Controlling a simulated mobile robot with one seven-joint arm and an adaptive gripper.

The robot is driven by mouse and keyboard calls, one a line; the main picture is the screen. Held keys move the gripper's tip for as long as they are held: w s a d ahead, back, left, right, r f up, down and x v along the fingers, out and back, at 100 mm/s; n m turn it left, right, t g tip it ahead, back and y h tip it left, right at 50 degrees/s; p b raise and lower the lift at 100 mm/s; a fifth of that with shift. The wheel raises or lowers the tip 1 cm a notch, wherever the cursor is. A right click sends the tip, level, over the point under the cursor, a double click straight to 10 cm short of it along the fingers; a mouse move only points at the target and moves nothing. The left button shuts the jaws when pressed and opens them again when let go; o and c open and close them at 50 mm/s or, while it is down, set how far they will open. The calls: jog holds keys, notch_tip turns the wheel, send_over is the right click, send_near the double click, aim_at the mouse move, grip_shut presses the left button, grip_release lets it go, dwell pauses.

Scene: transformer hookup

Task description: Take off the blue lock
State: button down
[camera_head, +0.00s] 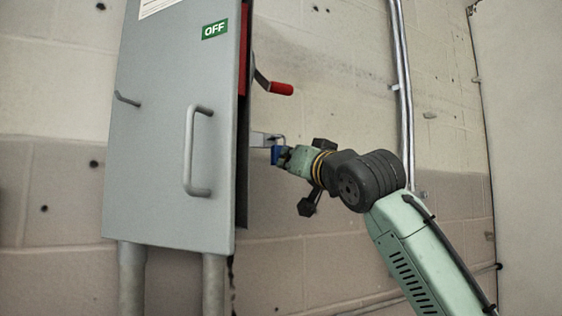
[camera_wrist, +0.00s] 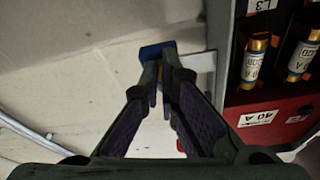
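The blue lock (camera_head: 275,155) hangs by its shackle from a grey metal tab (camera_head: 264,140) at the right side of the cabinet. My gripper (camera_head: 281,157) reaches it from the right. In the wrist view the blue lock (camera_wrist: 157,49) shows just beyond my fingertips (camera_wrist: 161,70), which are drawn close together with a small brass-coloured part between them. The fingers appear shut on the lock, though they hide part of its body. The shackle is still at the tab.
The grey cabinet door (camera_head: 165,130) with its handle (camera_head: 190,160) stands left of my gripper. A red-gripped lever (camera_head: 280,88) juts out above the lock. Fuses (camera_wrist: 254,62) sit in the cabinet. A conduit (camera_head: 402,90) runs up the wall.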

jog(key=m+h, duration=0.1)
jog(key=m, duration=0.2)
jog(key=shift+m+b, duration=0.3)
jog(key=shift+b, duration=0.1)
jog(key=shift+m+h, duration=0.4)
jog(key=shift+m, duration=0.3)
jog(key=shift+s, duration=0.1)
jog(key=c, duration=1.8)
grip_release()
jog(key=shift+a, duration=0.1)
jog(key=shift+c, duration=0.2)
